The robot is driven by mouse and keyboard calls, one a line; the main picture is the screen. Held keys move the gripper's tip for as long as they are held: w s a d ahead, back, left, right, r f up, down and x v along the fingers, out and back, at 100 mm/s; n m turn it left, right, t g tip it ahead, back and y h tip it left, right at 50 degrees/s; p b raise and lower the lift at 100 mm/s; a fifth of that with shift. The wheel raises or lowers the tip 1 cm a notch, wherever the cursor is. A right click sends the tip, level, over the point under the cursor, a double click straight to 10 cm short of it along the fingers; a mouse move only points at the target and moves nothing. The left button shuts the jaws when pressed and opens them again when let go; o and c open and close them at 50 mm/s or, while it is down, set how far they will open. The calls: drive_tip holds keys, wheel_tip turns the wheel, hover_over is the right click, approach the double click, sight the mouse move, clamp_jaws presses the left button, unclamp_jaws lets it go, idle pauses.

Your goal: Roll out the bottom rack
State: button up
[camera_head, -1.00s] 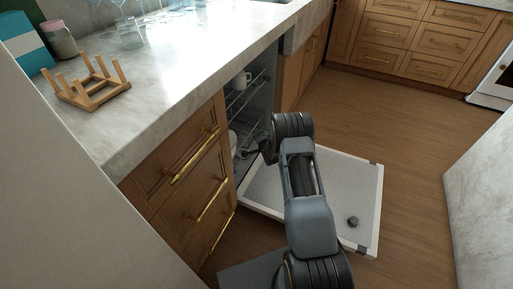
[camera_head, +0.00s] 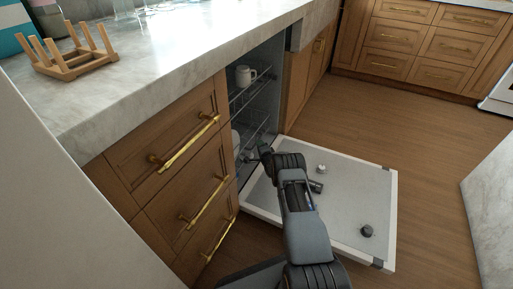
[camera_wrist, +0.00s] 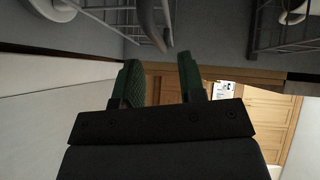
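The dishwasher stands open under the counter, its door (camera_head: 345,215) folded down flat. Inside, the wire bottom rack (camera_head: 256,137) sits low in the cavity, with a white dish (camera_head: 236,141) at its left. The upper rack (camera_head: 250,93) is above it and carries a white mug (camera_head: 246,76). My gripper (camera_head: 262,152) is at the front of the bottom rack, partly hidden by my arm. In the wrist view my gripper (camera_wrist: 163,80) has its two green fingers apart with nothing between them. Wire rack parts (camera_wrist: 115,12) show beyond them; contact is not visible.
Wooden drawers (camera_head: 185,175) with protruding gold handles stand left of the dishwasher. Small round parts (camera_head: 367,231) show on the door's inner face. A wooden rack (camera_head: 70,60) stands on the counter. Open floor (camera_head: 430,150) lies right of the door; a pale block (camera_head: 490,205) bounds it.

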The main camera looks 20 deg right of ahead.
drive_tip(key=shift+w+f+b, duration=0.15)
drive_tip(key=shift+w+b, duration=0.45)
drive_tip(key=shift+w, duration=0.5)
drive_tip(key=shift+w+f+b, duration=0.15)
drive_tip(key=shift+w+b, duration=0.45)
drive_tip(key=shift+w, duration=0.5)
drive_tip(key=shift+c, duration=0.5)
clamp_jaws()
